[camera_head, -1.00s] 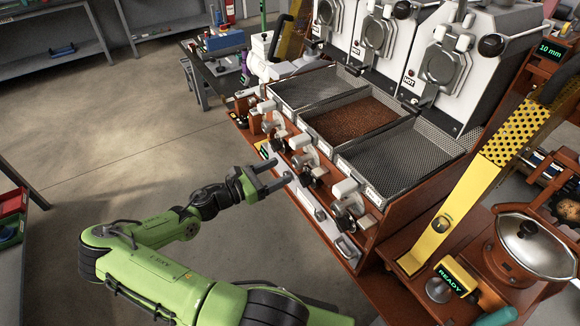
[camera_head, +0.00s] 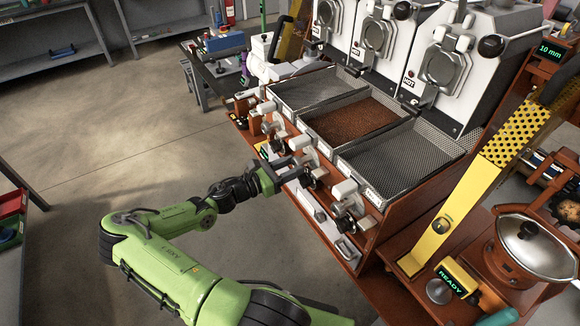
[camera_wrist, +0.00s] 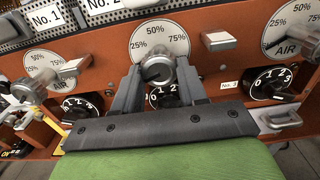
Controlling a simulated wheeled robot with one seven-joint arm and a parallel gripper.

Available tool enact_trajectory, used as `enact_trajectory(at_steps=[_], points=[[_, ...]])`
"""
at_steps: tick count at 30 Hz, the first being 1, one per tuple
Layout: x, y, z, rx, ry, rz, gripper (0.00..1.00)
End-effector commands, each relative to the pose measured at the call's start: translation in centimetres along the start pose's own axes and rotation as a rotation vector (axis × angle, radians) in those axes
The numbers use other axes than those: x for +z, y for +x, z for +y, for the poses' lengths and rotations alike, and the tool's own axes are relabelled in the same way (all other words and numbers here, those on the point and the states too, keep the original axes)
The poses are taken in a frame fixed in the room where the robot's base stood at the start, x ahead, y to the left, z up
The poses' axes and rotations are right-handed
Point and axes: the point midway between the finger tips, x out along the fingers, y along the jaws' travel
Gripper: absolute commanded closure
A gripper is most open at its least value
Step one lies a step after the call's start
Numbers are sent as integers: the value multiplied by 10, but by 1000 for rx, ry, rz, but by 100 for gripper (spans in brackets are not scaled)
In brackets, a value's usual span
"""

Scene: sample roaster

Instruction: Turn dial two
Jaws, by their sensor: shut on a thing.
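The middle percentage dial (camera_wrist: 168,38), a white round plate marked 25%, 50% and 75%, shows in the wrist view below the No. 2 label (camera_wrist: 103,4). A round metal knob (camera_wrist: 157,66) stands in front of its lower part. My gripper (camera_wrist: 160,75) has one finger on each side of this knob and is shut on it. A black numbered dial (camera_wrist: 158,97) just below is partly hidden by the knob and fingers. In the head view my gripper (camera_head: 293,172) is at the middle group of controls, and the exact contact is hard to see.
Similar controls sit on both sides: a left percentage dial (camera_wrist: 42,65), a right AIR dial (camera_wrist: 293,30) and a right black dial (camera_wrist: 270,82). Mesh trays lie above, the middle one holding brown beans (camera_head: 352,121). Open floor (camera_head: 110,180) lies to the left.

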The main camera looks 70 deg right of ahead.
Motion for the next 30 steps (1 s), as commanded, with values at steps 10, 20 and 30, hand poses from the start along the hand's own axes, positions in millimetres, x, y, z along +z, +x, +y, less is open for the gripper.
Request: enact_trajectory(at_steps=[10,20,30], points=[[4,0,0,-1,-167,1,89],[0,0,0,-1,-187,-1,89],[0,0,0,0,-186,0,33]])
